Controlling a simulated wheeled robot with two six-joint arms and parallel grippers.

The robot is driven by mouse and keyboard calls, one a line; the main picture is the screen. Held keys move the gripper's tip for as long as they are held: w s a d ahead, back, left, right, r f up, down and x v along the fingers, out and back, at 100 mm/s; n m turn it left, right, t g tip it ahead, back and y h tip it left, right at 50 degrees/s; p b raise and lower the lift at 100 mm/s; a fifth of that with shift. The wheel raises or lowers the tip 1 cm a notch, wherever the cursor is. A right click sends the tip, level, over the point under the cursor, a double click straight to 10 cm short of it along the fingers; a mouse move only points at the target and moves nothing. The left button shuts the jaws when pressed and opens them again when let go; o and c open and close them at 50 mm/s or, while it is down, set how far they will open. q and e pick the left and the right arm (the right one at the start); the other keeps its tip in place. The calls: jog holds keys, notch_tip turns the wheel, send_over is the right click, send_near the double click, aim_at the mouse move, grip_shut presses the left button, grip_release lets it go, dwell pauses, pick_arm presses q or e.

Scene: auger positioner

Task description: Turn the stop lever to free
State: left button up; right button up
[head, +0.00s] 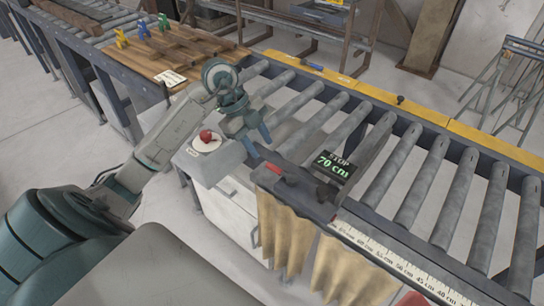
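The stop unit is a dark block (300,192) at the near edge of the roller conveyor, with a display (333,166) reading "STOP 70 cm". A small red lever (273,168) sits at the block's left end. I cannot tell its setting from here. My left gripper (258,142) is just beyond and left of the red lever, with its two blue fingers apart and nothing between them. It appears clear of the lever.
A red mushroom button (206,136) stands on a grey box left of the gripper. A ruler (400,262) runs along the near edge. Brown cloth flaps (285,235) hang below. A wooden table (165,50) with coloured clamps is at the back left. The rollers are empty.

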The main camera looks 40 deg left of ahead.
aim_at(273, 166)
pick_arm(q)
jog(key=p+x, duration=0.1)
jog(key=x, duration=0.6)
jog(key=shift+d+f+p, duration=0.1)
jog(key=shift+p, duration=0.3)
grip_shut()
